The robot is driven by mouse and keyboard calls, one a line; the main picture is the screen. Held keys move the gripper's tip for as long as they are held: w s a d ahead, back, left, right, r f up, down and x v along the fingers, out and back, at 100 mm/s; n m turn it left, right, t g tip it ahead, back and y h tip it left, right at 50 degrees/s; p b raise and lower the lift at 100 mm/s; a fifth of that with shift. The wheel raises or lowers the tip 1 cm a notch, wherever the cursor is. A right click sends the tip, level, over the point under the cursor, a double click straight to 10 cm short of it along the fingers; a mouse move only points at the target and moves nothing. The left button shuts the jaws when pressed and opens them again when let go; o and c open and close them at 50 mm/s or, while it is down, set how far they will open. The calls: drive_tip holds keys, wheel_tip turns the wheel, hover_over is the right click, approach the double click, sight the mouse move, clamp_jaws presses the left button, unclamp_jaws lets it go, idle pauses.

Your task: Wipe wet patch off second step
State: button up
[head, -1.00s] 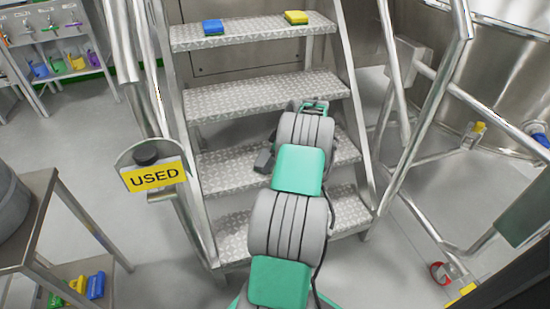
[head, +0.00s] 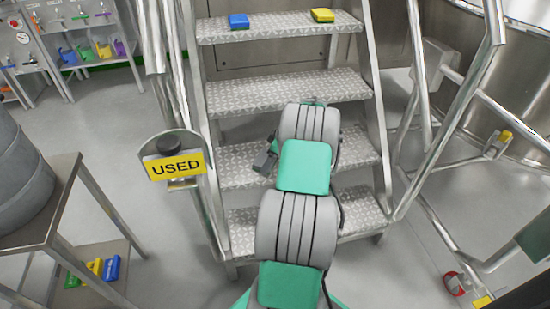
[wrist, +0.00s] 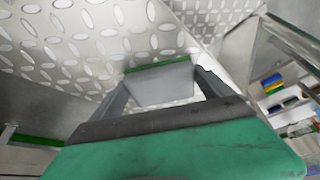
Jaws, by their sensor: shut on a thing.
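The metal steps have tread-plate treads; the second one from the bottom (head: 238,166) is partly covered by my arm in the head view. No wet patch can be made out in either view. My gripper (wrist: 162,88) shows in the wrist view, shut on a grey block with a green edge (wrist: 165,82), which looks like a sponge. Tread plate lies beyond the block; I cannot tell whether they touch.
A blue sponge (head: 239,21) and a yellow sponge (head: 322,15) lie on the top step (head: 280,29). A yellow "USED" sign (head: 175,166) is at the left rail. A metal table (head: 62,190) stands left. Rails and a steel vessel are at right.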

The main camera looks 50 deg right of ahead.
sight(256, 162)
drive_tip(key=shift+w+a+f, duration=0.1)
drive_tip(key=shift+w+a, duration=0.4)
drive_tip(key=shift+a, duration=0.25)
drive_tip(key=shift+w+a+r, duration=0.1)
drive_tip(key=shift+w+a, duration=0.4)
drive_tip(key=shift+a, duration=0.25)
drive_tip(key=shift+w+a+f, duration=0.1)
drive_tip(key=shift+w+a, duration=0.4)
drive_tip(key=shift+a, duration=0.25)
drive_tip(key=shift+r+p, duration=2.1)
drive_tip(key=shift+r, duration=0.95)
drive_tip(key=shift+d, duration=0.1)
drive_tip(key=shift+r+p, duration=1.1)
drive_tip(key=shift+r, duration=0.5)
drive_tip(key=shift+f, duration=0.1)
